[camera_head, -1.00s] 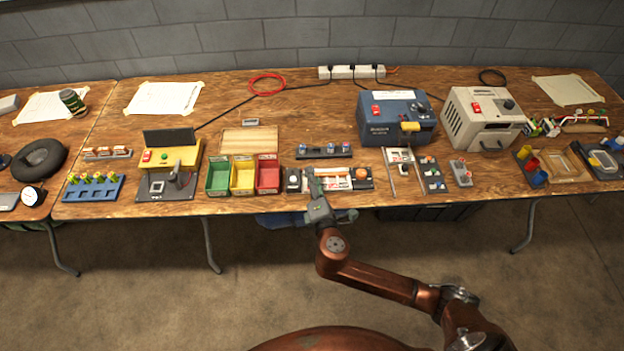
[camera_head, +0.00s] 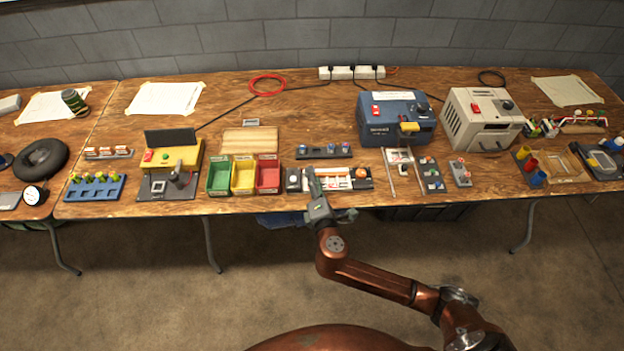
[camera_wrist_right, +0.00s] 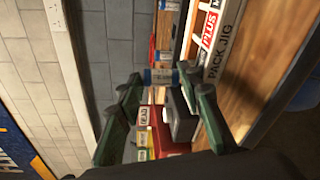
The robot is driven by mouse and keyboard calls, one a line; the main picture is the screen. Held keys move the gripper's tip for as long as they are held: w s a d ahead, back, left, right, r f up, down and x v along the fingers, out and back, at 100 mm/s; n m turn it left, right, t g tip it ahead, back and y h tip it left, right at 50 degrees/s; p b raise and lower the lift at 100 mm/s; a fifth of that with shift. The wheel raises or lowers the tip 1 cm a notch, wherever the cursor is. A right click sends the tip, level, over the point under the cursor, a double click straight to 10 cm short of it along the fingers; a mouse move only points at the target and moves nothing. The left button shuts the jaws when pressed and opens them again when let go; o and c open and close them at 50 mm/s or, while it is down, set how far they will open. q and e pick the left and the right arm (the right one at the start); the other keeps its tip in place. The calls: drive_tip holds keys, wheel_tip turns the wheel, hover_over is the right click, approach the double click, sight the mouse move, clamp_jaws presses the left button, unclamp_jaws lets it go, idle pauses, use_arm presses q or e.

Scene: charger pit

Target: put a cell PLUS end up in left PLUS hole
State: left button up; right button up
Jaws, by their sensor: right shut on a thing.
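My right gripper (camera_head: 313,175) reaches over the table's front edge at the pack jig (camera_head: 337,187). Which end of the cell is PLUS cannot be told. The pack jig (camera_wrist_right: 216,52) shows its "PACK JIG" lettering and a red PLUS label (camera_wrist_right: 209,30) beyond the fingers. The jig's holes cannot be made out, and my gripper covers part of the jig in the head view. My left gripper is not in view.
A dark rack (camera_head: 304,155) with several cells stands behind the jig. Green (camera_head: 219,177), yellow (camera_head: 243,177) and red (camera_head: 268,177) bins stand to the left, with a small dark device (camera_head: 293,180) between them and the jig. A blue machine (camera_head: 385,122) stands behind right.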

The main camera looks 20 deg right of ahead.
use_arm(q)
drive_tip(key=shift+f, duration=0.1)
use_arm(e)
drive_tip(key=shift+s+d+f, duration=0.1)
drive_tip(key=shift+d+f, duration=0.15)
drive_tip(key=shift+f, duration=0.65)
drive_tip(key=o, duration=1.2)
drive_tip(key=shift+o, duration=0.7)
drive_tip(key=shift+r+p, duration=1.1)
drive_tip(key=shift+r, duration=0.1)
drive_tip(key=shift+a+r+p, duration=0.1)
drive_tip(key=shift+r+p, duration=0.55)
drive_tip(key=shift+r, duration=0.2)
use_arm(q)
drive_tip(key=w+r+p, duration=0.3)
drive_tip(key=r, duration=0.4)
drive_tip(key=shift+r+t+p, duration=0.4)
use_arm(e)
wheel_tip(320, 180, up, 4)
drive_tip(key=shift+f, duration=0.1)
